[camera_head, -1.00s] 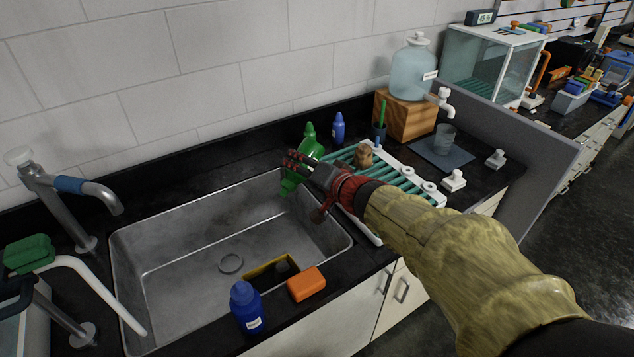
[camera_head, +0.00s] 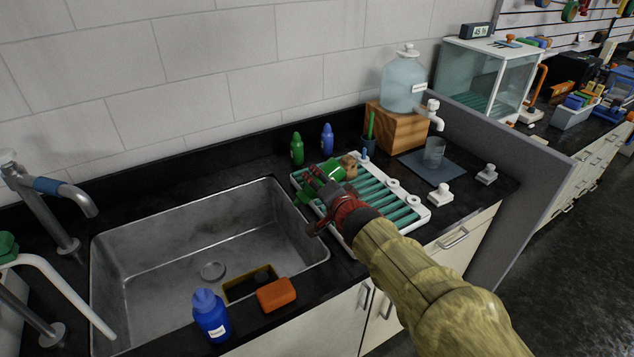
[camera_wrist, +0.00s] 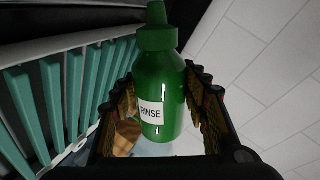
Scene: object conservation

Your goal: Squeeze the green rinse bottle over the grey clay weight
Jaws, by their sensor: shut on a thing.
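My gripper (camera_head: 322,184) is shut on the green rinse bottle (camera_wrist: 160,90), whose "RINSE" label faces the wrist camera. In the head view the held bottle (camera_head: 333,170) is tilted over the left part of the drying rack, its narrow end towards the lower left. My fingers hide part of it. A brown lump (camera_head: 350,166) is on the rack's far side, just beyond the bottle.
The white rack (camera_head: 425,214) has green slats. A second green bottle (camera_head: 297,150) and a blue bottle (camera_head: 327,141) stand behind it. The sink (camera_head: 160,262) lies left, with an orange block (camera_head: 276,294) and blue bottle (camera_head: 211,318) in front.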

